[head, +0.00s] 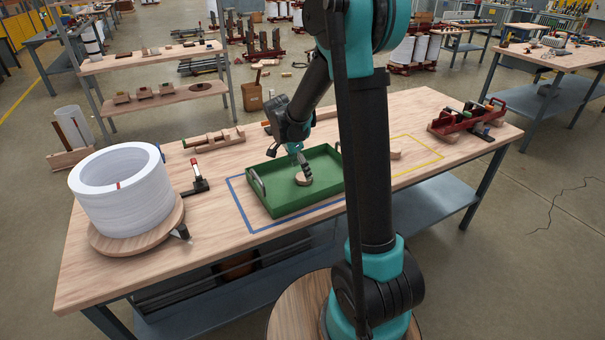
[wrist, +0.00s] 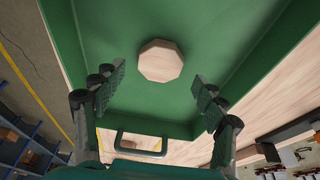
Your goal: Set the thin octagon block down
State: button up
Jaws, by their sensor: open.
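The thin octagon block (head: 304,181) is pale wood and lies flat on the floor of the green tray (head: 270,198). In the wrist view the block (wrist: 161,61) shows its whole octagonal face, with green tray floor around it. My gripper (head: 304,168) is just above the block in the head view. In the wrist view my gripper (wrist: 160,82) is open, its two fingers wide apart on either side, with nothing between the pads. The block appears beyond the fingertips, apart from them.
The tray stands inside a blue outline (head: 241,211) on the wooden table (head: 130,262). A yellow outline (head: 436,148) with a small wooden piece (head: 395,155) is to the right. A large white roll (head: 118,195) stands at left, and a red rack (head: 465,120) at far right.

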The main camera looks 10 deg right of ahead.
jog(key=w+v, duration=0.1)
jog(key=v, duration=0.7)
jog(key=s+d+f+n+t+y, duration=0.1)
jog(key=s+n, duration=0.3)
jog(key=s, duration=0.4)
jog(key=s+d+f+n+t+y, duration=0.1)
jog(key=s+d+f+n, duration=0.3)
jog(key=s, duration=0.4)
jog(key=s+d+f+n+t+y, duration=0.1)
jog(key=s+d+f+n, duration=0.1)
jog(key=s+n, duration=0.3)
jog(key=s+d, duration=0.1)
jog(key=s, duration=0.3)
jog(key=shift+f+n, duration=0.35)
jog(key=shift+n, duration=0.05)
